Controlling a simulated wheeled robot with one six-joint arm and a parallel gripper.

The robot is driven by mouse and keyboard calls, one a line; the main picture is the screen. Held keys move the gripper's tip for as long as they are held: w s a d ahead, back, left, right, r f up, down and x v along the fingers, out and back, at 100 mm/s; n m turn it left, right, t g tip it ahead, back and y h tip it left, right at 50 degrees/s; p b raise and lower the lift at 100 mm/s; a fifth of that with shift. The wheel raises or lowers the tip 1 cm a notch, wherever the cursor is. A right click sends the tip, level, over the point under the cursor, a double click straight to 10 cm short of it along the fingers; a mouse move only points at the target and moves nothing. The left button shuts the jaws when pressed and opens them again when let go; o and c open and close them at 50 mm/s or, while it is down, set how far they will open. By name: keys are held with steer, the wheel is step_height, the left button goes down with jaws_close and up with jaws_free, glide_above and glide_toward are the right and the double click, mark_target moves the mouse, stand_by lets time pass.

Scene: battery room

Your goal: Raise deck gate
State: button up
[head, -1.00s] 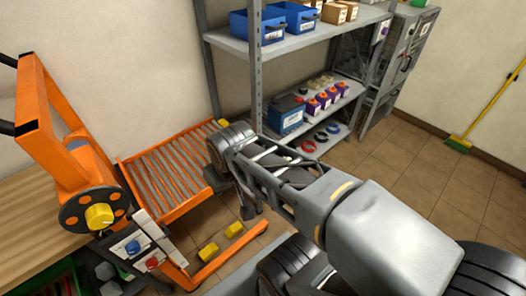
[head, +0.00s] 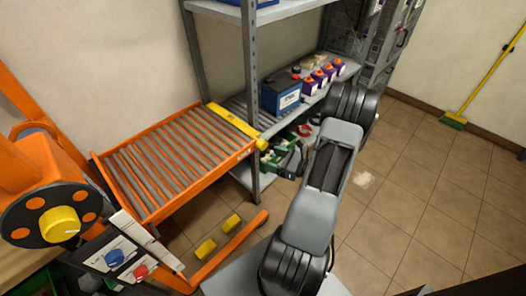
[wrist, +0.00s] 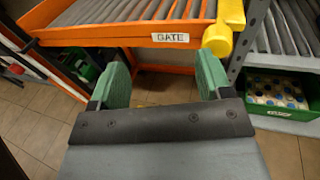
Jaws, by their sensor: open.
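The orange roller deck (head: 165,160) stands left of the shelf rack. A yellow gate bar (head: 236,122) lies along its right end, beside a rack post, with a rounded knob at its near end. In the wrist view the yellow gate (wrist: 218,38) is at the top right, beside a white "GATE" label (wrist: 170,38) on the orange frame. My gripper (wrist: 164,80) is open, its two green pads apart with nothing between them. The right pad is just below the yellow knob in the picture; I cannot tell whether they touch. In the head view my gripper (head: 287,160) is right of the deck's near corner.
The shelf rack (head: 252,70) holds a blue battery (head: 280,95) and purple-and-white units. A green crate of bottles (wrist: 278,94) sits low on the right. An orange machine with a yellow knob (head: 60,224) stands left.

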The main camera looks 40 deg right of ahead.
mark_target(265, 147)
steer(key=s+d+f+m+t+h, duration=0.2)
steer(key=d+f+m+h, duration=0.3)
steer(key=w, duration=0.4)
steer(key=w+a, duration=0.1)
steer(key=w, duration=0.4)
steer(key=w+a, duration=0.1)
steer(key=w, duration=0.3)
steer(key=shift+w+r, duration=0.15)
steer(key=c, duration=0.9)
